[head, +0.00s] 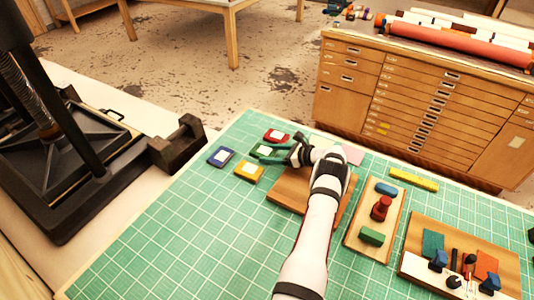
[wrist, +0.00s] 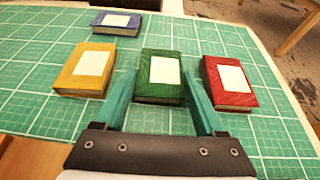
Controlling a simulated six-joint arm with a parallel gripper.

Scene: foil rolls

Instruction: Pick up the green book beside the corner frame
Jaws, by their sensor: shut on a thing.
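The green book (wrist: 161,93) with a white label lies between the two teal fingers of my gripper (wrist: 160,88) in the wrist view. My gripper is shut on it, one finger along each side. In the head view the green book (head: 265,151) is partly hidden by my gripper (head: 274,153). A yellow book (wrist: 86,70) is to its left and a red book (wrist: 229,84) to its right in the wrist view. A blue book (wrist: 117,24) lies farther back. I cannot tell whether the green book is clear of the mat. No corner frame is clearly identifiable.
A brown wooden board (head: 287,191) lies under my arm. A tray with blue, red and green pieces (head: 362,256) and a tool board (head: 415,265) are to the right. A dark press (head: 70,175) stands left. The green mat (head: 170,230) is clear in front.

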